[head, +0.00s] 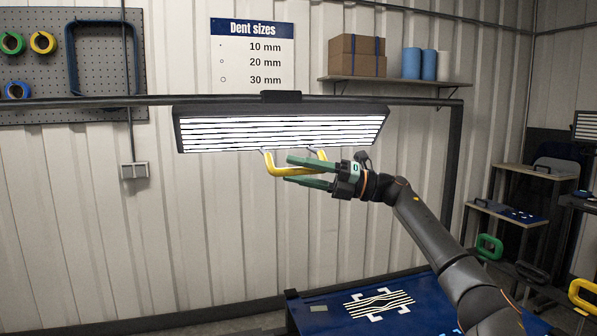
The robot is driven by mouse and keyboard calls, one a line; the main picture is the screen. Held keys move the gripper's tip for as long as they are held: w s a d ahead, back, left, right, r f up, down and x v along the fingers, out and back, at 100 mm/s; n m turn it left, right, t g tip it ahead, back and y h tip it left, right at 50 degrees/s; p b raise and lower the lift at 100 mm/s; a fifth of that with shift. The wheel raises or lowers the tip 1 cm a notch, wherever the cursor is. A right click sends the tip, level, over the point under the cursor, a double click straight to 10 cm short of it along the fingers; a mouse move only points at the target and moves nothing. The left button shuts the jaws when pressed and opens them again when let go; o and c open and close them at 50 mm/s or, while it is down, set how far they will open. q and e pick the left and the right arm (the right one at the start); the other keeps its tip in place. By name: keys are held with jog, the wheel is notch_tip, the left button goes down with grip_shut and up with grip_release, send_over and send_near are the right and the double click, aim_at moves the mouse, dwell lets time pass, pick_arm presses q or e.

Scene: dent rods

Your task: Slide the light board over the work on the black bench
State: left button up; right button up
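The light board (285,132) is a wide lit panel with black stripes, hanging from a dark overhead rail (420,101). A yellow U-shaped handle (271,166) sticks out below its front. My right gripper (286,170) comes from the right with green fingers apart, one above and one below the handle bar. I see a gap between the fingers, and cannot tell whether either touches the bar. The work, a blue panel (335,311) showing a striped reflection, lies on the black bench (291,309) at the bottom, right of centre. My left gripper is out of view.
The rail runs across to a dark post (453,165) at right. A shelf (400,81) with boxes and blue rolls is on the wall. Side benches (505,212) and green and yellow handles stand at right. The floor left of the bench looks clear.

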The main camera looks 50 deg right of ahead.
pick_arm(q)
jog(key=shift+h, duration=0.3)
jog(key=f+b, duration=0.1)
jog(key=b, duration=0.1)
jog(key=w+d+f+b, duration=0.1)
jog(key=b, duration=0.1)
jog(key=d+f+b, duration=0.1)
jog(key=b, duration=0.1)
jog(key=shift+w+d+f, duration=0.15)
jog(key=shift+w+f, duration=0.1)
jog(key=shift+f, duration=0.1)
pick_arm(e)
jog(key=v, duration=1.2)
jog(key=shift+d, duration=0.15)
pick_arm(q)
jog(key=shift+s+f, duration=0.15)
pick_arm(e)
jog(key=shift+s+f, duration=0.1)
jog(key=shift+s, duration=0.05)
